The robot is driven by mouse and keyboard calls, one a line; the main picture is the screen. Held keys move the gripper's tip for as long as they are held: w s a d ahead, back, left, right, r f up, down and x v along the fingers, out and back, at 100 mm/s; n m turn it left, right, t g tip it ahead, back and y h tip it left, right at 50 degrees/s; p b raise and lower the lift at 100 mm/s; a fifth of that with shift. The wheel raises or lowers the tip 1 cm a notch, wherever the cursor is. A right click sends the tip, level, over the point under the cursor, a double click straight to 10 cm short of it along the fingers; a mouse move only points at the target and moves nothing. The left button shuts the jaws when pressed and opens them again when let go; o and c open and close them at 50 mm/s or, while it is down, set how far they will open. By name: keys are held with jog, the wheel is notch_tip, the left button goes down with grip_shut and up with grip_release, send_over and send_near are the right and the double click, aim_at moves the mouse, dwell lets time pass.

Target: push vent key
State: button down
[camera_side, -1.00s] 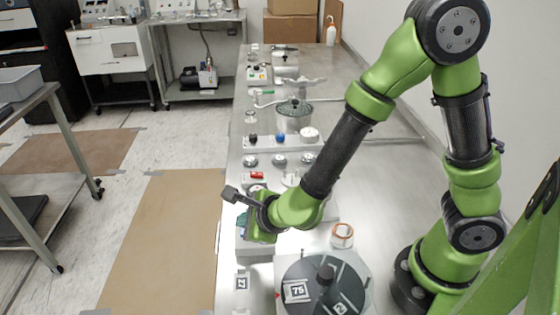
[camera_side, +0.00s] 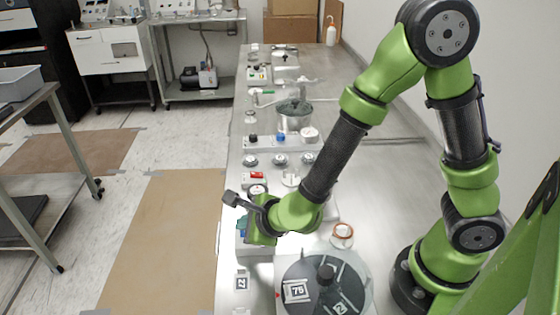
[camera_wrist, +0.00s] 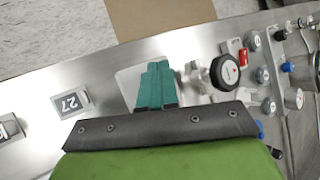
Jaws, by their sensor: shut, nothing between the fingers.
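My gripper's teal fingers (camera_wrist: 155,84) are together, with nothing seen between them. They are over a pale panel or box (camera_wrist: 127,82) in the wrist view. In the side view my gripper (camera_side: 242,224) is low over a light grey box (camera_side: 252,248) near the table's left edge. I cannot make out a vent key; the fingers and my wrist hide part of the box. I cannot tell whether the fingertips touch it. A round black-rimmed gauge (camera_wrist: 225,73) stands just right of the fingers in the wrist view.
A red switch (camera_side: 257,176) and several round knobs lie beyond the gripper along the metal table. A tag marked 27 (camera_wrist: 71,102) is to the left in the wrist view.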

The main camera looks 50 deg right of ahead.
dwell(0.4)
jog(key=shift+r, duration=0.5)
jog(key=shift+r, duration=3)
